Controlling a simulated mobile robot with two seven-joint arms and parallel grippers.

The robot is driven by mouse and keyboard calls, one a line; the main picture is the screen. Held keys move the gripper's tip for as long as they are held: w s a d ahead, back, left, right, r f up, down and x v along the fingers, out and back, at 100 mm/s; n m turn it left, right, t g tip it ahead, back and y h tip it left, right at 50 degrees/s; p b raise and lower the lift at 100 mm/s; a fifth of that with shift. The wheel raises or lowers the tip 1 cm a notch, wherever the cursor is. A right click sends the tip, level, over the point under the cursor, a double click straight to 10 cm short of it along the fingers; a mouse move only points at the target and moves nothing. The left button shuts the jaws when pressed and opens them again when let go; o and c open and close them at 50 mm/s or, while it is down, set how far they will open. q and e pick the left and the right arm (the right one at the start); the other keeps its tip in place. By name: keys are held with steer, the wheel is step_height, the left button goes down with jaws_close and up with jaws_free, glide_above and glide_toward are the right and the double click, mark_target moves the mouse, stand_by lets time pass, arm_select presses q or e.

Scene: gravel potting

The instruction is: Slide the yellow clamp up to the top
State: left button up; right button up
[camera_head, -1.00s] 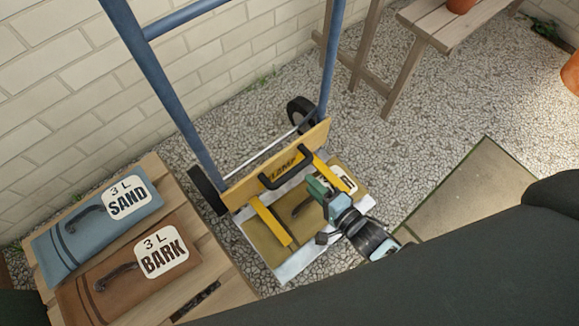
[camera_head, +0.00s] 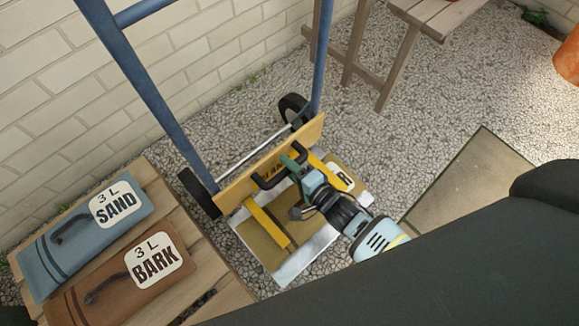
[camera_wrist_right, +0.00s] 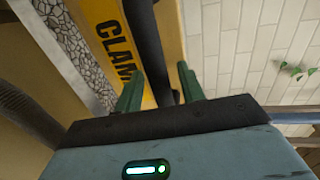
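The yellow clamp (camera_head: 238,184) is a board across the blue hand truck (camera_head: 152,100), low down near the wheels. Two yellow arms (camera_head: 268,223) reach from it over a tan bag (camera_head: 262,241). Its black handle (camera_head: 268,182) faces me; in the right wrist view the handle (camera_wrist_right: 146,40) runs between my fingers, beside the letters "CLAM". My right gripper (camera_head: 296,160) is at the right end of the handle. In the wrist view its green fingers (camera_wrist_right: 160,88) stand apart on either side of the bar, with a gap visible. My left gripper is not in view.
A slatted wooden table (camera_head: 150,172) at the left carries a blue sand bag (camera_head: 68,247) and a brown bark bag (camera_head: 108,285). A brick wall (camera_head: 50,110) stands behind the truck. A wooden bench (camera_head: 415,15) is at upper right. Gravel (camera_head: 400,135) lies open to the right.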

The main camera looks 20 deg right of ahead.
steer(key=shift+c, duration=0.5)
jaws_close()
arm_select(q)
steer(key=shift+s, duration=0.1)
